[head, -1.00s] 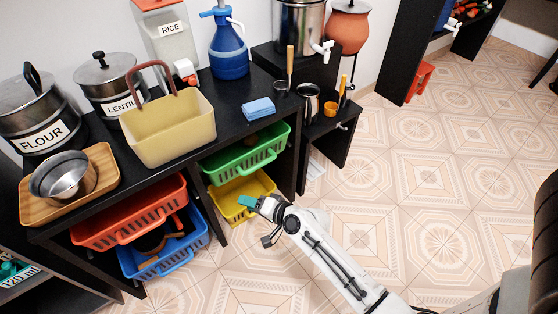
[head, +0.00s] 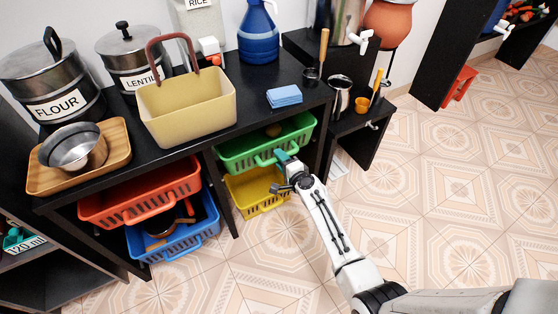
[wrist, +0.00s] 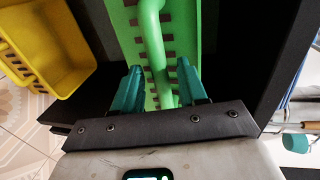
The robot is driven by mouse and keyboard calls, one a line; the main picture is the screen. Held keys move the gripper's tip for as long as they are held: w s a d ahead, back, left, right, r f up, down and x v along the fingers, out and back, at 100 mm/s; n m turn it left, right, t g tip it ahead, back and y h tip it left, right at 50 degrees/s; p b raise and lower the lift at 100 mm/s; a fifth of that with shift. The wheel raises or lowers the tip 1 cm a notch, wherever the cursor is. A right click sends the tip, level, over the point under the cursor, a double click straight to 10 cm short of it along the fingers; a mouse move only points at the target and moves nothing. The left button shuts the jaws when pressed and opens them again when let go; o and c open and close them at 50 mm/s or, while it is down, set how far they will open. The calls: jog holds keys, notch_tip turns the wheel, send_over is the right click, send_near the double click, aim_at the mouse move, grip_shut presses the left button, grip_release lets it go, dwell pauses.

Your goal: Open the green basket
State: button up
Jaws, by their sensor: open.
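The green basket (head: 242,153) sits in the upper right compartment of the black shelf unit, with its front wall and handle facing out. A small brownish object shows inside it. My gripper (head: 281,157) is at the basket's front, by its handle. In the wrist view, the green handle (wrist: 151,40) runs between the two teal fingers of my gripper (wrist: 161,88). The fingers are spread apart, one on each side of the handle. I cannot tell whether either finger touches it.
The yellow basket (head: 250,197) is directly below the green one. Red-orange (head: 150,201) and blue (head: 178,241) baskets are in the left compartment. The black countertop above holds a cream basket (head: 188,112), pots and a blue sponge (head: 284,95). Tiled floor (head: 440,200) in front is open.

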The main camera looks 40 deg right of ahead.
jog(key=shift+x, duration=0.85)
grip_shut()
